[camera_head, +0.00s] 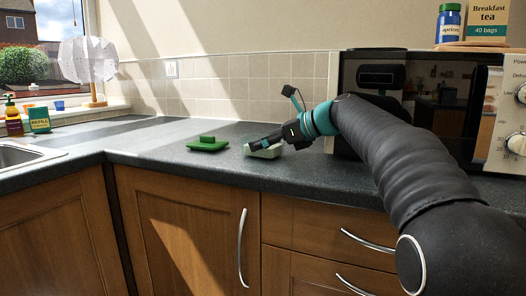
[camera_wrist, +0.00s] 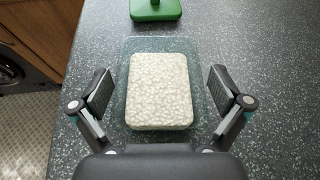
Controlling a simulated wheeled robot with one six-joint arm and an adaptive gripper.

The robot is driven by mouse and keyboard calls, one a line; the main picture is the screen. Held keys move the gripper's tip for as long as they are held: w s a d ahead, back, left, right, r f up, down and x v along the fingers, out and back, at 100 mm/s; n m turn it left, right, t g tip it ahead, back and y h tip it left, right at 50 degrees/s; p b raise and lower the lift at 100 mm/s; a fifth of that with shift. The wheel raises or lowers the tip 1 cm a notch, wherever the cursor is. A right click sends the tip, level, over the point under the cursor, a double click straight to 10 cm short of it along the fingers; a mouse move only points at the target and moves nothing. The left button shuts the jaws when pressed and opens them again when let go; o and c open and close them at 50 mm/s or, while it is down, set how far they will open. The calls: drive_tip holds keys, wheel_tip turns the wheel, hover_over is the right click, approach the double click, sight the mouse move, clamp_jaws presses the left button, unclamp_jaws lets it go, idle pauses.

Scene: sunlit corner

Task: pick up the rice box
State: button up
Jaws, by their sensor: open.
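The rice box (camera_wrist: 161,88) is a clear, pale green-tinted container filled with white rice, lying on the dark speckled counter. In the head view the rice box (camera_head: 266,151) sits near the counter's front edge, partly hidden by my gripper. My gripper (camera_wrist: 161,92) is open in the wrist view, with one finger on each side of the box and a visible gap on both sides. In the head view my gripper (camera_head: 256,146) reaches down over the box from the right. A green lid with a raised handle (camera_head: 208,144) lies left of the box; its edge shows in the wrist view (camera_wrist: 155,10).
A black microwave (camera_head: 447,100) stands at the right, behind my arm. A sink (camera_head: 15,154), bottles and a green refill pack (camera_head: 39,120) are at the far left, near a white lamp (camera_head: 88,60). The counter (camera_head: 140,140) left of the green lid is clear.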

drive_tip(key=c, duration=1.3)
drive_tip(key=shift+r, duration=0.1)
